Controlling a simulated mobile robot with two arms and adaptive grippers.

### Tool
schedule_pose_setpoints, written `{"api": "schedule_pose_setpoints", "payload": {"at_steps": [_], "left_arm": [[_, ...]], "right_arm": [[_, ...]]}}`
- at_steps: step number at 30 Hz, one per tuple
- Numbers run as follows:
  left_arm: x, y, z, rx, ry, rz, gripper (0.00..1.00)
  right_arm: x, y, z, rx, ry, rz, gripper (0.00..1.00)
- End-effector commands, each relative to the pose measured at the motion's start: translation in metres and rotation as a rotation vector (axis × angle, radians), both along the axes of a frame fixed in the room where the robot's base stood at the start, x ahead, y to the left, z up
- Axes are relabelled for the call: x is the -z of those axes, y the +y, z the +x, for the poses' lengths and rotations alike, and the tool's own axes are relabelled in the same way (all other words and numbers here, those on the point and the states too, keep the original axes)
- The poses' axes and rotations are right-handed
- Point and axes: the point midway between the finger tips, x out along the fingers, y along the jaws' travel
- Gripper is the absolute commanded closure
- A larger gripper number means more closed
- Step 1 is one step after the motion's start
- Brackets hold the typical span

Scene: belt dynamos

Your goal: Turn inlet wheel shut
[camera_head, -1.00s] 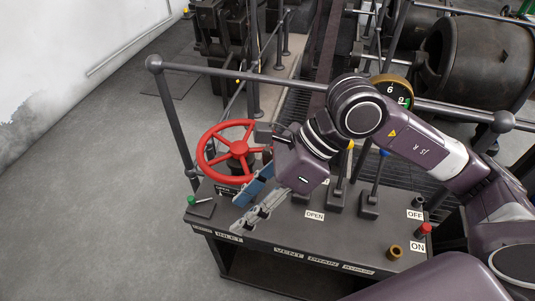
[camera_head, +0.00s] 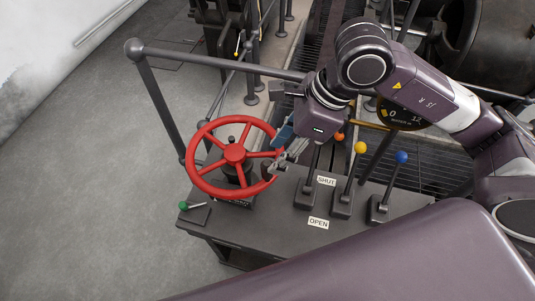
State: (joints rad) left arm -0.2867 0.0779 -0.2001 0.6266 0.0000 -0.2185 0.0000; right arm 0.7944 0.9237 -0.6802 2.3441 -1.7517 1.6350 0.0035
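The red inlet wheel (camera_head: 234,153) stands at the left end of the dark control bench, with several spokes and a dark stub on its rim. My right gripper (camera_head: 276,164) is at the right side of the wheel, its fingers at the rim. The fingers are small and partly covered by the rim and the gripper body, so I cannot tell whether they grip the rim. My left gripper is not in view.
Levers with orange (camera_head: 339,136), yellow (camera_head: 360,147) and blue (camera_head: 401,157) knobs stand right of the wheel. A small green-knobbed lever (camera_head: 184,206) lies at the bench's left front. A dark railing (camera_head: 220,63) runs behind. The floor at left is clear.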

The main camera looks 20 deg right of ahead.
Motion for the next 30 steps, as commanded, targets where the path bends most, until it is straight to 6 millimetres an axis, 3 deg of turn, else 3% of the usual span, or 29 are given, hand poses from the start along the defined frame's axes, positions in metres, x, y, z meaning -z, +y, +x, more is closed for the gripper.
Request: {"api": "schedule_pose_setpoints", "payload": {"at_steps": [11,23,30], "left_arm": [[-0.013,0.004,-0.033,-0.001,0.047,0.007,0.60],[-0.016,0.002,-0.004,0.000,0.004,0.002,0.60],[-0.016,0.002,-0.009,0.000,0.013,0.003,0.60]], "right_arm": [[0.051,0.021,0.007,-0.002,0.003,0.001,0.61],[0.062,0.024,0.009,-0.001,0.000,0.001,0.61],[0.062,0.024,0.009,-0.001,-0.001,0.001,0.86]]}}
